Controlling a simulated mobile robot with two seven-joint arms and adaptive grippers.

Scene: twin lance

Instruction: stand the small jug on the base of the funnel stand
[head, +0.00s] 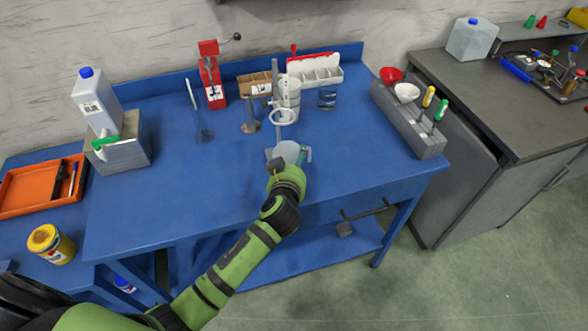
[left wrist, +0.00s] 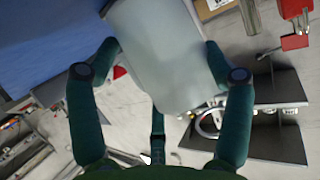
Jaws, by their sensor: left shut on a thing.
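My left gripper (head: 286,166) is shut on the small jug (head: 290,152), a pale translucent vessel with a grey-green handle on its right side. It holds the jug over the front middle of the blue bench. In the left wrist view the jug (left wrist: 160,55) fills the space between the two green fingers of the left gripper (left wrist: 160,62). Just behind the jug is the funnel stand, with a grey upright post and a white ring (head: 283,117). Its base is mostly hidden in the head view. My right gripper is not in view.
A red press (head: 211,78), a wooden box (head: 256,84), a white-and-red rack (head: 315,70) and a dark jar (head: 327,100) stand at the back. A grey tool caddy (head: 412,118) is at right. A grey block with a white bottle (head: 97,103) is at left. The bench's front left is clear.

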